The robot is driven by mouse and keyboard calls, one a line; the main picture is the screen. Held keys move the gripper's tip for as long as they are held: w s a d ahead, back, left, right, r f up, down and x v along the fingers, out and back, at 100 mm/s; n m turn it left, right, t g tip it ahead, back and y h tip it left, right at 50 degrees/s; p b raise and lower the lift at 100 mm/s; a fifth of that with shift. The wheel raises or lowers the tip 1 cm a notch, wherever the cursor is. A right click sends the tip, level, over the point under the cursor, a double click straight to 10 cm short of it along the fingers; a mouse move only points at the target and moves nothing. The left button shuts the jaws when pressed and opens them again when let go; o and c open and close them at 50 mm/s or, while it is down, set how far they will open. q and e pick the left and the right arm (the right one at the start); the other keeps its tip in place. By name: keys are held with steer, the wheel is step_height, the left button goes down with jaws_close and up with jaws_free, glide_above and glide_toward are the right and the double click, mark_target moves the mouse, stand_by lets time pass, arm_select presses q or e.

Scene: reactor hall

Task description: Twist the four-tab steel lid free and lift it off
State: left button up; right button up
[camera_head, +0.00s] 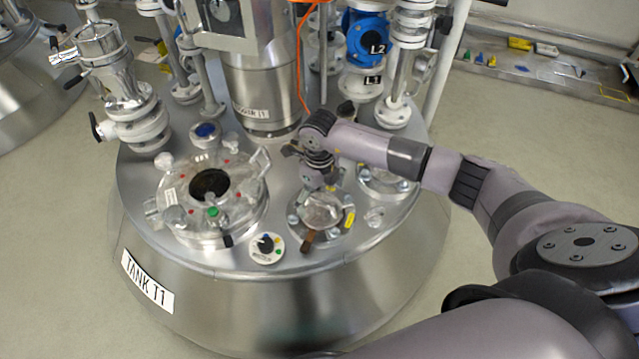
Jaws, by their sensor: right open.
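Tank T1 (190,265) is a broad steel vessel with fittings on its sloping top. A small round steel lid (326,214) with a brown tab at its front and yellow marks at its right sits on a flange right of centre. I cannot make out all its tabs. My right gripper (320,184) is open and points down over the back of this lid, hiding part of it; I cannot tell whether it touches. My left gripper is out of view.
A larger round cover (238,206) with clamps and a dark sight glass is left of the lid. A small dial (266,247) is in front. The steel motor column (262,85), an orange cable (300,60) and a blue valve (366,38) stand close behind.

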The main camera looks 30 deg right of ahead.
mark_target(319, 204)
steer(key=shift+f+b, duration=0.35)
steer(key=shift+f, duration=1.65)
